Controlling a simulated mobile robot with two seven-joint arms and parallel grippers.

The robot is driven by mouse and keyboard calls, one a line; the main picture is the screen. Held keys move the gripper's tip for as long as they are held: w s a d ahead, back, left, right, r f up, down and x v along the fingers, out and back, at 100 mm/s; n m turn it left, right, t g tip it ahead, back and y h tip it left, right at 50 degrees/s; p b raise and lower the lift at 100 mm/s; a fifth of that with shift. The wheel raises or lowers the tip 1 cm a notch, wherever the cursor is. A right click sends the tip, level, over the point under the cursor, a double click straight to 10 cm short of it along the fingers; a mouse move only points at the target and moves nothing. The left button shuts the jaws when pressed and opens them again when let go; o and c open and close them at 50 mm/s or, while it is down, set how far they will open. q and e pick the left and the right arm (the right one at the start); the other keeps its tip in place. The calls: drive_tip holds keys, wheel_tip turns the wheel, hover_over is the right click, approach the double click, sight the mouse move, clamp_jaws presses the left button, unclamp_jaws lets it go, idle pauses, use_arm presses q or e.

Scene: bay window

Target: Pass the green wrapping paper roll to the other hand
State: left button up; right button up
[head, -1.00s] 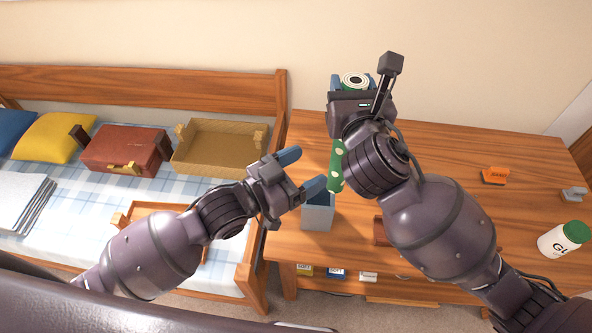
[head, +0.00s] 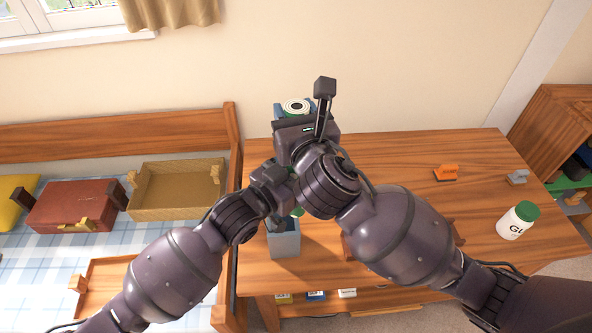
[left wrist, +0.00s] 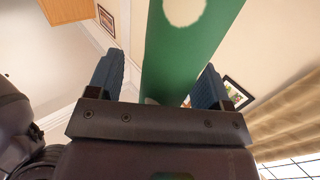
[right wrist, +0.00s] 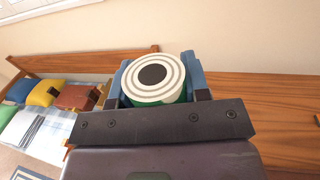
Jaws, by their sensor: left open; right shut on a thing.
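The green wrapping paper roll with pale spots (left wrist: 184,45) is held upright by my right gripper (head: 292,112). In the right wrist view its white ringed end (right wrist: 154,78) sits between the blue fingers. My left gripper (left wrist: 160,85) is open, with the roll between its two blue fingers and a visible gap on the left side. In the head view the left gripper is at the roll below the right one, mostly hidden by my right wrist. Only the roll's top end and a small green piece near its lower end show there.
A grey-blue open bin (head: 284,243) stands on the wooden desk (head: 400,160) below the roll. An orange stapler-like thing (head: 446,173), a grey one (head: 517,177) and a white jar with green lid (head: 516,220) stand at right.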

use_arm(q)
drive_tip(key=c, duration=0.9)
drive_tip(key=shift+c, duration=0.8)
use_arm(e)
drive_tip(key=o, duration=1)
drive_tip(key=shift+s, duration=0.15)
